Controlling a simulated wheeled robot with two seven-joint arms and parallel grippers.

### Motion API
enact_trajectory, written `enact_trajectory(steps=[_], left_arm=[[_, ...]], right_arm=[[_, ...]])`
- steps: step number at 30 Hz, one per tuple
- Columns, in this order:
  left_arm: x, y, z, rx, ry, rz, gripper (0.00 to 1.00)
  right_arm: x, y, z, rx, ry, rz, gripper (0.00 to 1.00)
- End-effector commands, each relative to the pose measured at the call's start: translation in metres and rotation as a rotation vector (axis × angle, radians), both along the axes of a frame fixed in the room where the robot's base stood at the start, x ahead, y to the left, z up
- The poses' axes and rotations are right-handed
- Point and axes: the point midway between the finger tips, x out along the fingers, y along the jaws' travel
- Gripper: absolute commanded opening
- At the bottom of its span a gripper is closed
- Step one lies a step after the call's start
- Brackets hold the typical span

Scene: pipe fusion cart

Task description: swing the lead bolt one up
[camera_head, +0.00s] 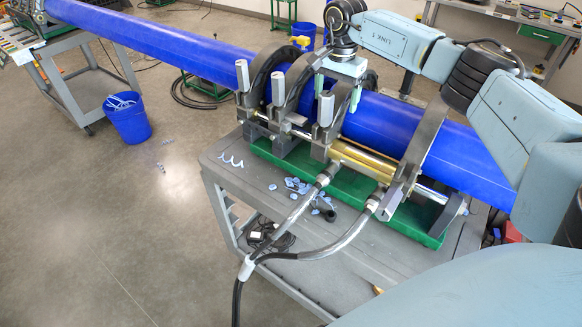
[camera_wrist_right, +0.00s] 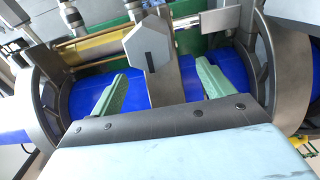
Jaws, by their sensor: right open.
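A blue pipe (camera_head: 385,120) lies through a grey clamp frame with several ring clamps. Grey upright bolt blocks stand at the clamps' near side: one at the left (camera_head: 242,76), one in the middle (camera_head: 278,88) and one at the right (camera_head: 326,108). Which is the lead bolt I cannot tell. My right gripper (camera_head: 337,98) is over the pipe, beside the right upright block. In the right wrist view its green fingers (camera_wrist_right: 161,72) are apart, with a grey faceted block (camera_wrist_right: 149,45) showing between and beyond them. Contact with it is not visible. My left gripper is out of view.
The clamp frame stands in a green tray (camera_head: 277,165) on a grey cart (camera_head: 235,168). Two black hoses (camera_head: 295,212) run off the front. Blue shavings (camera_head: 297,186) lie on the cart. A blue bucket (camera_head: 128,124) stands on the floor at left.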

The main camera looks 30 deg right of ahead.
Motion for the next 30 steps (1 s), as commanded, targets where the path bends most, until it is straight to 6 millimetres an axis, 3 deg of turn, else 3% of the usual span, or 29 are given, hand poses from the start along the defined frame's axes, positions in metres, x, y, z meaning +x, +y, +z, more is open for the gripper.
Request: enact_trajectory(steps=[1, 4, 14, 30], left_arm=[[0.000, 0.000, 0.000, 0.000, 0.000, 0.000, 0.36], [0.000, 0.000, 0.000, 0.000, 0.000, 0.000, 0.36], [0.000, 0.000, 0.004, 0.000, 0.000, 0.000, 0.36], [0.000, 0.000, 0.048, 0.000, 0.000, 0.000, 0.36]], right_arm=[[0.001, 0.001, 0.000, 0.001, -0.002, 0.001, 0.87], [0.001, 0.001, 0.001, 0.002, -0.001, 0.002, 1.00], [0.001, 0.002, 0.006, 0.002, -0.003, 0.003, 1.00], [0.001, 0.002, 0.060, 0.002, -0.003, 0.002, 1.00]])
